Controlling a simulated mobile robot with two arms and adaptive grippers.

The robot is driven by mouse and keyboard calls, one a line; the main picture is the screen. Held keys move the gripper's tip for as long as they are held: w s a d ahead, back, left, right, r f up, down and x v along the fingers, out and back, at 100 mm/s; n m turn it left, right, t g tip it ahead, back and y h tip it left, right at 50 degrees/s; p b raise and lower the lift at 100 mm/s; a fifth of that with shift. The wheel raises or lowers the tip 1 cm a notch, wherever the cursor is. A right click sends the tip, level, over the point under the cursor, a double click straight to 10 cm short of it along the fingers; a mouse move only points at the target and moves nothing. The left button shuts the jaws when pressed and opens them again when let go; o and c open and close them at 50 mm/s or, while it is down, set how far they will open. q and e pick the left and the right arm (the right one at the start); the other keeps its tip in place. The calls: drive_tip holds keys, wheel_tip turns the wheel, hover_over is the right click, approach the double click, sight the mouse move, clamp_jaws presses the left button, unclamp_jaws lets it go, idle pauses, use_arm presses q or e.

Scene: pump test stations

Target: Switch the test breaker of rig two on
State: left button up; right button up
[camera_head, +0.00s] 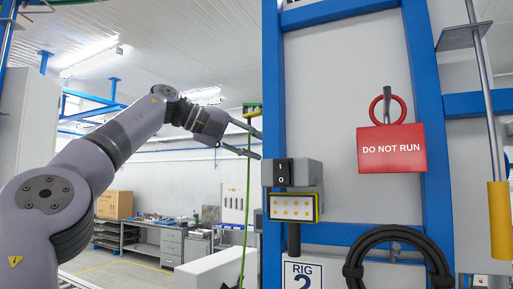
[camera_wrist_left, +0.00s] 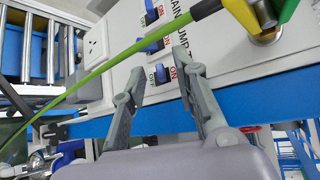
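In the left wrist view a pale panel (camera_wrist_left: 215,75) carries several blue switch levers in a row, each between OFF and ON lettering. The lever nearest my fingers (camera_wrist_left: 162,73) shows between the fingertips, close to the partly hidden words PUMP T. Whether its lever is up or down I cannot tell. My left gripper (camera_wrist_left: 160,75) is open and empty, its fingers spread before the panel; contact is unclear. A RIG 2 label (camera_head: 303,275) hangs below.
A red DO NOT RUN sign (camera_head: 391,148) hangs on the rig. A coiled black hose (camera_head: 398,236) is below it. Workbenches stand behind.

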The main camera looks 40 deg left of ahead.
use_arm(q)
drive_tip(key=v, duration=0.7)
drive_tip(key=shift+s+a, duration=0.15)
drive_tip(key=shift+s, duration=0.05)
drive_tip(key=shift+f, duration=0.1)
